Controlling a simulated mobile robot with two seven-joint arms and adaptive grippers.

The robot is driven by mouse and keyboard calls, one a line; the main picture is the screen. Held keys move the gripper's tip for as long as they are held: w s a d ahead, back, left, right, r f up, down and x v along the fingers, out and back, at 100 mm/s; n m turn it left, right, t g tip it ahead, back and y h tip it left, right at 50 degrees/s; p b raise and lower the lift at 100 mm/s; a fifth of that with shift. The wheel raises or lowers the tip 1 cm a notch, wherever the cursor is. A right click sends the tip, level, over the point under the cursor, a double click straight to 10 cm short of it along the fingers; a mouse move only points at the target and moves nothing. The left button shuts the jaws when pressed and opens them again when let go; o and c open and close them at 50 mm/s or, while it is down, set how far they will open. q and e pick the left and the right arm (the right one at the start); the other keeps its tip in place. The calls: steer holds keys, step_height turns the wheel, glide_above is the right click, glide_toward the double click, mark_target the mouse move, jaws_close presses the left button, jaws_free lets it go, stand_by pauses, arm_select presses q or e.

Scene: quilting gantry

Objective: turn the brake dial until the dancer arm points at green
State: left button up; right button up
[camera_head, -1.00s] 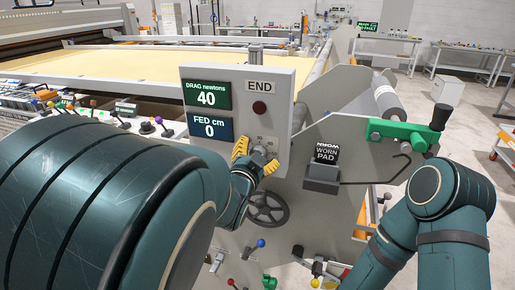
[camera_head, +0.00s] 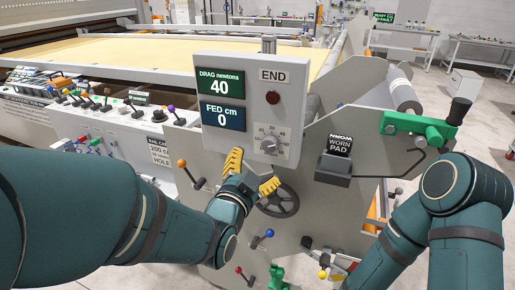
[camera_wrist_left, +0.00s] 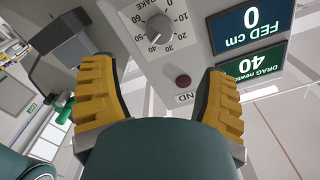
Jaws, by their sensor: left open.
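The brake dial (camera_head: 269,144) is a round grey knob on a numbered scale, low on the grey panel. It also shows in the left wrist view (camera_wrist_left: 158,28), upside down, with its white mark near the 40. My left gripper (camera_head: 251,173) is open and empty, just below the dial and apart from it. Its yellow fingers also show, spread wide, in the left wrist view (camera_wrist_left: 158,100). The drag display (camera_head: 220,84) reads 40 newtons. I cannot tell which part is the dancer arm.
The FED display (camera_head: 222,115) reads 0 cm. A dark handwheel (camera_head: 278,200) sits just below the left gripper. A WORN PAD block (camera_head: 337,165) and a green bracket (camera_head: 413,127) with a black handle are to the right. Several small levers stand at left.

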arm_select(q)
steer(key=shift+v, duration=0.85)
steer(key=shift+f, duration=0.1)
steer(key=a+f+n+g+y, duration=0.2)
steer(key=a+f+n+g, duration=0.15)
steer(key=f, duration=0.85)
steer(key=a+f+n+g+y, duration=0.2)
steer(key=a+f+g, duration=0.15)
steer(key=f, duration=0.85)
steer(key=s+f+n+g+h, duration=0.2)
steer(key=s+f+n+g, duration=0.4)
steer(key=s+f, duration=0.8)
step_height(320, 180, down, 2)
steer(key=g, duration=0.2)
steer(key=shift+d+g, duration=0.3)
steer(key=shift+s+f+n, duration=0.1)
steer(key=shift+s+n, duration=0.05)
steer(key=shift+n, duration=0.1)
